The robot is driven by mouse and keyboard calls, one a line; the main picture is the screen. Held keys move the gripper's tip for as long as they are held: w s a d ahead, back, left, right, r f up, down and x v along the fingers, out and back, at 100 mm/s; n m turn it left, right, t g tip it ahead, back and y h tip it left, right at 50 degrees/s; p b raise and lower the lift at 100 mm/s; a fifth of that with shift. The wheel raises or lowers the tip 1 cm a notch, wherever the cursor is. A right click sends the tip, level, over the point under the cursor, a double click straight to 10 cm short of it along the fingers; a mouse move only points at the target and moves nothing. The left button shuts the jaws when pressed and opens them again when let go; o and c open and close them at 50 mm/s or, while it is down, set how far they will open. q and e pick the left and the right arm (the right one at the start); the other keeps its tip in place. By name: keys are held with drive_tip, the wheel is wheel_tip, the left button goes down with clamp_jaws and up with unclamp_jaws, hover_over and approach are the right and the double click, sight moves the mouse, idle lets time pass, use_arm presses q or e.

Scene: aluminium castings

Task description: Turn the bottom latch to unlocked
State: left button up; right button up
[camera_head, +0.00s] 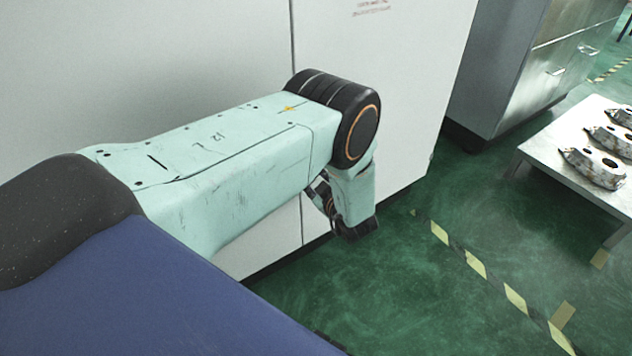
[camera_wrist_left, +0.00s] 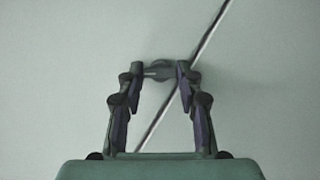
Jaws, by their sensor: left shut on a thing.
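The bottom latch (camera_wrist_left: 159,67) is a small dark grey piece on the pale cabinet front, at the upper middle of the left wrist view. It lies at the slanting door seam. My left gripper (camera_wrist_left: 160,73) has its two fingertips closed on the latch's ends, one on each side. In the head view my left arm reaches in from the left to the cabinet doors (camera_head: 390,95). There its wrist hides the latch, and I cannot make out the fingertips. My right gripper is in neither view.
A low pale table (camera_head: 560,150) with several metal castings (camera_head: 592,167) stands at the right. A grey metal cabinet (camera_head: 500,75) is at the back. The green floor (camera_head: 400,300) with yellow-black tape is clear in front of the doors.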

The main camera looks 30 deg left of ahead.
use_arm(q)
drive_tip(key=c, duration=0.3)
drive_tip(key=shift+c, duration=0.2)
drive_tip(key=shift+s+n+t, duration=0.1)
drive_tip(key=shift+n+t, duration=0.4)
drive_tip(key=shift+n, duration=0.3)
drive_tip(key=shift+a+f+n+t+p, duration=0.15)
drive_tip(key=shift+n+t+p, duration=0.15)
drive_tip(key=shift+n+t, duration=0.5)
drive_tip(key=n+t, duration=0.1)
drive_tip(key=n, duration=0.2)
drive_tip(key=shift+s+f, duration=0.1)
drive_tip(key=shift+f, duration=0.05)
drive_tip(key=shift+f+n+t+y+b, duration=0.1)
drive_tip(key=shift+n+t+y+b, duration=0.55)
drive_tip(key=shift+n, duration=0.95)
